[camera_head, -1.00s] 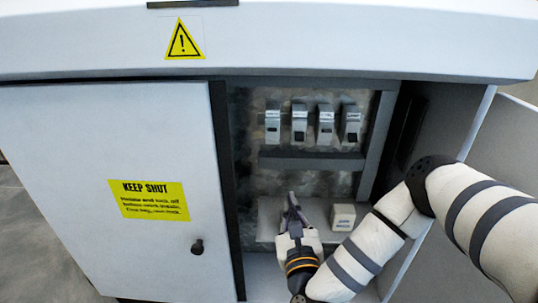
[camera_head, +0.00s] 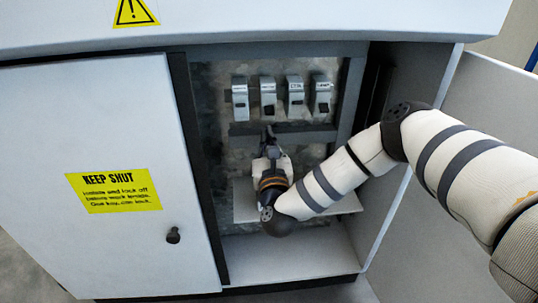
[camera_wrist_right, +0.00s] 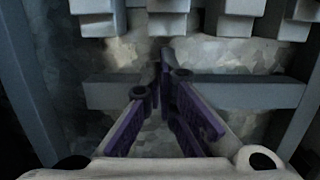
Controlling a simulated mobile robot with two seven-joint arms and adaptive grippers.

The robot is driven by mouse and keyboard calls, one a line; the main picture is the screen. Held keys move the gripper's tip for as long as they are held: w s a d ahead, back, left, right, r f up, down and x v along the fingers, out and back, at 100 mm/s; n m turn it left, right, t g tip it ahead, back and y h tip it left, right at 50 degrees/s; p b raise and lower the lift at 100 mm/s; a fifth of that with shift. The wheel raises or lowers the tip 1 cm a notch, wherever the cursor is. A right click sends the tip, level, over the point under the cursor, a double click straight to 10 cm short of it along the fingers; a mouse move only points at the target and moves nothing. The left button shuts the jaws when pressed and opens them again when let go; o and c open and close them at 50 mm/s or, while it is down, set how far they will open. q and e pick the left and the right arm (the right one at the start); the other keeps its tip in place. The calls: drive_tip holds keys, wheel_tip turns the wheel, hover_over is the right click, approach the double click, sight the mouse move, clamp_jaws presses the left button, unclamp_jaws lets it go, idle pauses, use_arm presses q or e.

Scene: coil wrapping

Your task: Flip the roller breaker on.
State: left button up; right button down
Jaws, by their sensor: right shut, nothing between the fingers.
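Several grey breakers hang in a row inside the open cabinet. From left to right they include a first (camera_head: 240,98), a second (camera_head: 268,96), a third (camera_head: 295,96) and a fourth (camera_head: 321,97). Their small labels are too blurred for me to tell which is the roller one. My right gripper (camera_head: 268,134) is shut and empty, its fingers pointing up just below the second breaker, in front of the grey rail. In the right wrist view the fingertips (camera_wrist_right: 163,62) are below the breaker row (camera_wrist_right: 168,20), apart from it. My left gripper is out of view.
A grey rail (camera_head: 305,138) runs under the breakers. A pale shelf (camera_head: 245,208) lies lower down, partly behind my right arm. The closed left door (camera_head: 110,130) carries a yellow KEEP SHUT sign (camera_head: 113,189) and a black knob (camera_head: 173,235). Cabinet walls flank the opening.

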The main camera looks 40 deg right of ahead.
sight(267, 114)
drive_tip(key=r, duration=0.1)
drive_tip(key=r+p, duration=0.1)
drive_tip(key=r, duration=0.1)
drive_tip(key=shift+s+a+r, duration=0.15)
drive_tip(key=shift+s+a, duration=0.05)
drive_tip(key=shift+s, duration=0.1)
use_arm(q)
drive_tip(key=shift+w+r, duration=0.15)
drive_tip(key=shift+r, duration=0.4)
use_arm(e)
drive_tip(key=shift+s+a+r, duration=0.1)
drive_tip(key=shift+s+r, duration=0.05)
use_arm(q)
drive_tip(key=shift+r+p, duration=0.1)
drive_tip(key=shift+p, duration=0.3)
use_arm(e)
drive_tip(key=shift+r, duration=0.1)
use_arm(q)
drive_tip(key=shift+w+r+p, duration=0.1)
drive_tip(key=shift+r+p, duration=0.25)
drive_tip(key=shift+p, duration=0.05)
use_arm(e)
drive_tip(key=shift+s+r+g, duration=0.1)
drive_tip(key=shift+s+g, duration=0.05)
drive_tip(key=shift+g, duration=0.15)
